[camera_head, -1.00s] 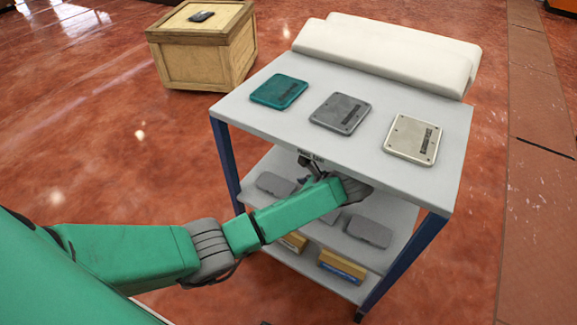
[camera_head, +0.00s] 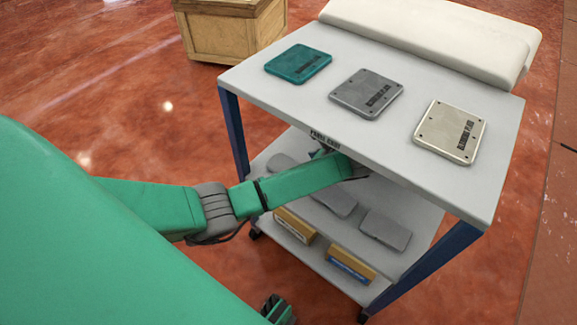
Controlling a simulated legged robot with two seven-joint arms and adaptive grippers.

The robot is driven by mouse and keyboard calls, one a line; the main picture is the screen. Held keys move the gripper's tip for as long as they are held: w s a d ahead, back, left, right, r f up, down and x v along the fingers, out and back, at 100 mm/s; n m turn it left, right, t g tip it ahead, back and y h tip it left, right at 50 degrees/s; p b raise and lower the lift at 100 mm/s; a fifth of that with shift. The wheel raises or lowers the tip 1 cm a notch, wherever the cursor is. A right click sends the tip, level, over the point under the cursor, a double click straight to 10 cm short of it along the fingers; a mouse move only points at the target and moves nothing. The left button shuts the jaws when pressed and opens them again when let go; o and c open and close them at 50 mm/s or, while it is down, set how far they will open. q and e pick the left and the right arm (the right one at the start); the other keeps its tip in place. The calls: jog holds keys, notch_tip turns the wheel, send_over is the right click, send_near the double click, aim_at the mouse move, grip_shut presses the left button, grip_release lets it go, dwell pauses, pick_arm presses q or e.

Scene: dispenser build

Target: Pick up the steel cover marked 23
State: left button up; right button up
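Three flat square covers lie apart in a row on the cart's white top: a teal one (camera_head: 298,64), a grey metallic one (camera_head: 366,93) in the middle, and a cream one (camera_head: 451,131) on the right. My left arm reaches in from the left below the cart top's front edge. Its gripper is mostly hidden under that edge; its fingers cannot be made out, and no cover is seen in it.
The cart top (camera_head: 300,105) carries a long white padded block (camera_head: 440,35) at the back. The lower shelves hold several grey pieces (camera_head: 385,231) and two cardboard boxes (camera_head: 350,266). A wooden crate (camera_head: 232,32) stands behind, left. Red floor (camera_head: 110,110) is open at left.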

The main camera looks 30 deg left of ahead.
aim_at(280, 162)
pick_arm(q)
jog(key=b+x, duration=0.4)
jog(key=x, duration=0.1)
jog(key=shift+s+a+f, duration=0.1)
jog(key=shift+a, duration=0.05)
jog(key=c, duration=1.3)
